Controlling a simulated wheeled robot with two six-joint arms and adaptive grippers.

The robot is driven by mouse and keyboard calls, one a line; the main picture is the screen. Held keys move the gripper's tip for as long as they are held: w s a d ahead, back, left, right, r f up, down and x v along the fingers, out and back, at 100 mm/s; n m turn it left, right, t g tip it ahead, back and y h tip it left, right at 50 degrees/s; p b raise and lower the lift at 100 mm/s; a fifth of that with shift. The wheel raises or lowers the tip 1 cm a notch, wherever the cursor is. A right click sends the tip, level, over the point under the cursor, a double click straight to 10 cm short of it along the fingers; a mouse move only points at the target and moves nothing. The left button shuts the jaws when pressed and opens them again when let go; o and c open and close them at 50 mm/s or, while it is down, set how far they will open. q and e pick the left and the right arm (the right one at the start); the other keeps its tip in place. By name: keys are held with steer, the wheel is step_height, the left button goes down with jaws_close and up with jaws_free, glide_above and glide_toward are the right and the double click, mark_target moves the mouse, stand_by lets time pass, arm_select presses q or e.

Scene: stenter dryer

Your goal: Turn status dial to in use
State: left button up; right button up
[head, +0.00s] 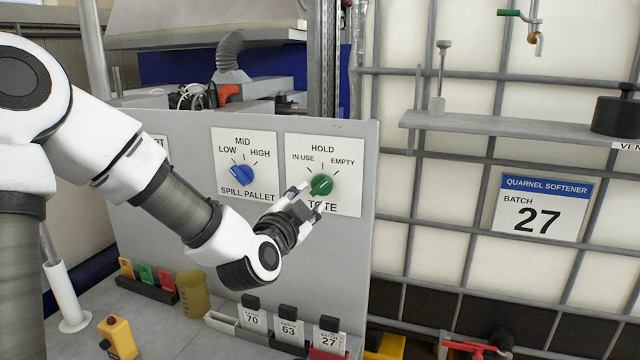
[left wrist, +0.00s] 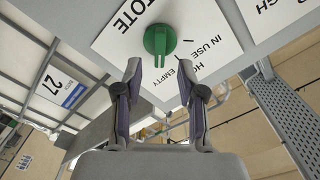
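The status dial (head: 321,185) is a green knob on a white TOTE plate (head: 346,199) marked IN USE, HOLD and EMPTY, fixed to a grey upright panel. My left gripper (head: 308,198) is open, just in front of and slightly below-left of the dial. In the left wrist view the dial (left wrist: 159,40) lies beyond the two spread fingertips of my left gripper (left wrist: 160,72), with nothing between the fingers. My right gripper is not in view.
A blue dial (head: 241,175) on the SPILL PALLET plate is left of the TOTE plate. Below stand batch cards (head: 289,328), a yellow cup (head: 193,294) and a rack of coloured tags (head: 146,285). A caged white tank (head: 450,209) with a shelf (head: 500,133) is on the right.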

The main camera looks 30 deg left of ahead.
mark_target(317, 190)
arm_select(q)
steer(key=shift+w+a+r+p, duration=0.15)
steer(key=shift+w+r+p, duration=0.15)
steer(key=shift+w, duration=0.2)
steer(key=shift+w+a+r+p, duration=0.1)
steer(key=shift+w+r+p, duration=0.15)
steer(key=shift+w, duration=0.2)
steer(key=w, duration=0.1)
steer(key=w+a+f, duration=0.1)
steer(key=w, duration=0.1)
steer(key=shift+w+a+f, duration=0.15)
steer(key=shift+w+f, duration=0.2)
steer(key=shift+w, duration=0.05)
steer(key=shift+s+r, duration=0.1)
steer(key=shift+s, duration=0.15)
steer(key=shift+s+d+r, duration=0.2)
steer(key=shift+s+d, duration=0.05)
steer(key=shift+c, duration=1.3)
steer(key=shift+s, duration=0.1)
jaws_close()
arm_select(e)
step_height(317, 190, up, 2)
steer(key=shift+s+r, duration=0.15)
